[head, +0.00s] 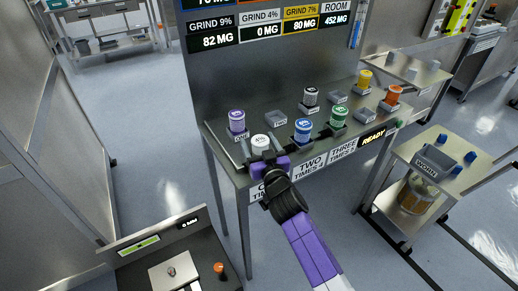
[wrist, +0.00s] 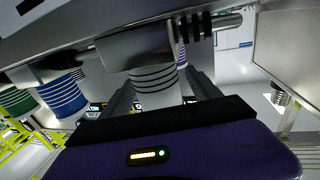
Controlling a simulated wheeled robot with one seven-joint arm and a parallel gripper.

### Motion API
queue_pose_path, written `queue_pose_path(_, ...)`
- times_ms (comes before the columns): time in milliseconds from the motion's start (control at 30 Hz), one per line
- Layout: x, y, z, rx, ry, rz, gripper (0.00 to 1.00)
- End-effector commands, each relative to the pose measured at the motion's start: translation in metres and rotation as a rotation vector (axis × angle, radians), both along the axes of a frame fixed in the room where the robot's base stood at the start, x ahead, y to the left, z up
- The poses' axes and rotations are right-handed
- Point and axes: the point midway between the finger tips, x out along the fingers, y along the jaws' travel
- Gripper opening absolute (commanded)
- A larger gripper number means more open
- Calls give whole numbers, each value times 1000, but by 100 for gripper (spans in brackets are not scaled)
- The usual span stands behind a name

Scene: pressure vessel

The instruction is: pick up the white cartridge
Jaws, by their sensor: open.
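The white cartridge (head: 260,144) stands at the front left of the metal table (head: 222,160) in the head view. My gripper (head: 261,149) is at it, with one finger on each side. In the wrist view the white cartridge (wrist: 155,90), with dark stripes, shows upside down between the two fingers of my gripper (wrist: 162,95). The jaws are open; I cannot tell whether either finger touches the cartridge. The cartridge's lower part is partly hidden by my gripper in the head view.
A purple cartridge (head: 237,120) stands close behind the white one. A blue cartridge (head: 302,130) and a green one (head: 338,117) stand to the right. A cart with a grey bin (head: 436,160) stands at right.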

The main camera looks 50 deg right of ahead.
Motion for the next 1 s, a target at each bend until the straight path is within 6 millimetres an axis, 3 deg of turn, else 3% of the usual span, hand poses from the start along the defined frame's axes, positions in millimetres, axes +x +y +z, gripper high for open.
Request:
queue_pose_path(133,11,-6,0,-1,0,0,72)
queue_pose_path(367,12,-6,-1,0,1,1,72)
queue_pose_path(733,11,-6,-1,0,1,1,1)
queue_pose_path(1000,12,-6,0,0,-1,1,0)
